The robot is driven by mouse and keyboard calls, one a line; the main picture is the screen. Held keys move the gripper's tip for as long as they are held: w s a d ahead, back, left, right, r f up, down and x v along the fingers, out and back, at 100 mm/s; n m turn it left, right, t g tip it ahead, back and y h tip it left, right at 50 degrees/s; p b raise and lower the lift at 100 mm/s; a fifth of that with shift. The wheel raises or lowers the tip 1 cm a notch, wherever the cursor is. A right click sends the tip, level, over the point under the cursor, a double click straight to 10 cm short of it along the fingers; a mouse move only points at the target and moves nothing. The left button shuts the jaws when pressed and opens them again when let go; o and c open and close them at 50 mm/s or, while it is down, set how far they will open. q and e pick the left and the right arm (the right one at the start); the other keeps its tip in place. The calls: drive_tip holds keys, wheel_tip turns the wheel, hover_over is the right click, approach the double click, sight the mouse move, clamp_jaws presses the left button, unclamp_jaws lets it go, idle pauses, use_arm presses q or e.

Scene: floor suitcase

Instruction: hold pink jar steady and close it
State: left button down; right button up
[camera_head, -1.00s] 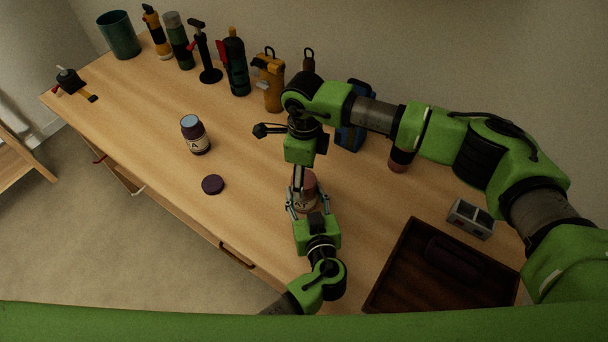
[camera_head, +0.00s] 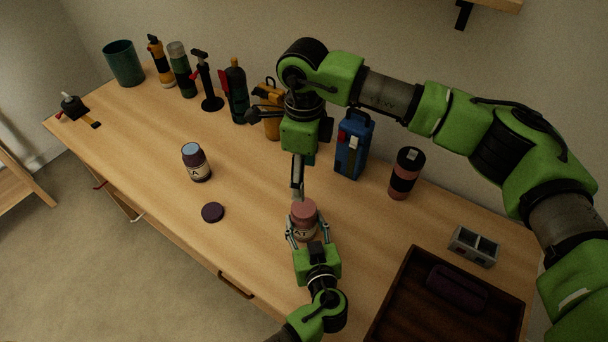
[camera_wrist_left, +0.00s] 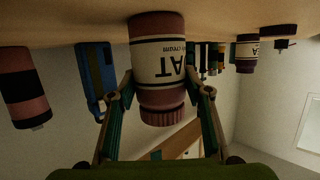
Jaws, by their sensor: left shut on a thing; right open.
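The pink jar (camera_head: 303,210) stands upright on the table, with a pale label around it. In the left wrist view the jar (camera_wrist_left: 157,62) shows upside down, with a ribbed pink lid (camera_wrist_left: 162,117) on its mouth; whether it is fully tight I cannot tell. My left gripper (camera_head: 306,236) is shut on the jar's sides from the front. My right gripper (camera_head: 298,192) is open and points down just above the lid, apart from it as far as I can see. One of its fingers is mostly hidden.
A dark purple jar (camera_head: 196,163) stands to the left, its purple lid (camera_head: 213,212) flat on the table. A dark tray (camera_head: 400,290) and a grey two-hole holder (camera_head: 474,246) are at right. Bottles line the back, including a blue one (camera_head: 351,145) and a pink-black one (camera_head: 405,174).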

use_arm(q)
drive_tip(key=c, duration=1)
unclamp_jaws()
drive_tip(key=shift+s, duration=0.1)
drive_tip(key=v, duration=1.2)
